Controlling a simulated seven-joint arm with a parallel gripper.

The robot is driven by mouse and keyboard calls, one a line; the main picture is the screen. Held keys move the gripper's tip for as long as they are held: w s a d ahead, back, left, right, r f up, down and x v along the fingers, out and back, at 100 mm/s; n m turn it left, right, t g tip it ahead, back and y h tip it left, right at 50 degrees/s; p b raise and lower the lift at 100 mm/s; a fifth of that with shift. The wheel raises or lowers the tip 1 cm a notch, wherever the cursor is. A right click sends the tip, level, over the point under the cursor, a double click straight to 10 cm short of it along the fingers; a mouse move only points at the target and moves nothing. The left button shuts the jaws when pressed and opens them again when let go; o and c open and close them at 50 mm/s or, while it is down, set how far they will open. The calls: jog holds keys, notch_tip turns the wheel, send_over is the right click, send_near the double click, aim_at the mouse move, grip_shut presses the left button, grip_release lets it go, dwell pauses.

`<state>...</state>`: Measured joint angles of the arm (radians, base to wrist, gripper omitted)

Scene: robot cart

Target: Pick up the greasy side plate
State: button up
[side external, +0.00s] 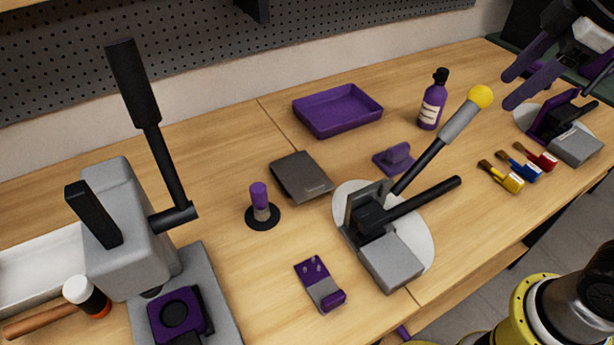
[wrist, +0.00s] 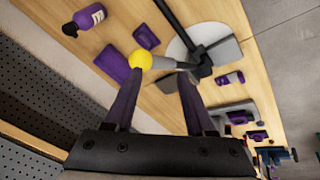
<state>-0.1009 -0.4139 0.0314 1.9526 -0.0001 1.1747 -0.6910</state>
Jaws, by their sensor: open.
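I cannot tell for certain which item is the greasy side plate. A flat dark grey-brown plate (side external: 301,176) lies left of the middle of the bench. A purple bracket with holes and a grey section (side external: 320,285) lies near the front edge; a similar purple and grey piece shows in the wrist view (wrist: 230,78). My gripper (side external: 508,90) is at the upper right, above the bench and far from both pieces. In the wrist view, its purple fingers (wrist: 158,73) are spread with nothing held between them.
A lever press with a yellow knob (side external: 480,96) rises mid-bench; its knob appears by my left finger in the wrist view (wrist: 140,60). A purple tray (side external: 338,110), purple bottle (side external: 432,100), purple block (side external: 394,159) and tall grey press (side external: 130,225) also stand there.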

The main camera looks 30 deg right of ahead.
jog(key=w+a+n+g, duration=0.2)
jog(key=w+a+n, duration=0.35)
jog(key=w, duration=0.45)
jog(key=n+g, duration=0.3)
jog(key=n, duration=0.1)
send_over(314, 186)
jog(key=shift+m, duration=0.25)
jog(key=f, duration=1.9)
jog(key=shift+w+d+f, duration=0.1)
jog(key=shift+w+d, duration=0.2)
jog(key=shift+s+a+f, duration=0.15)
jog(key=shift+f, duration=1.5)
jog(key=shift+s+a+f, duration=0.1)
jog(key=shift+s+f, duration=0.05)
jog(key=shift+f, duration=1.5)
jog(key=shift+c, duration=0.2)
grip_shut()
jog(key=shift+r, duration=0.1)
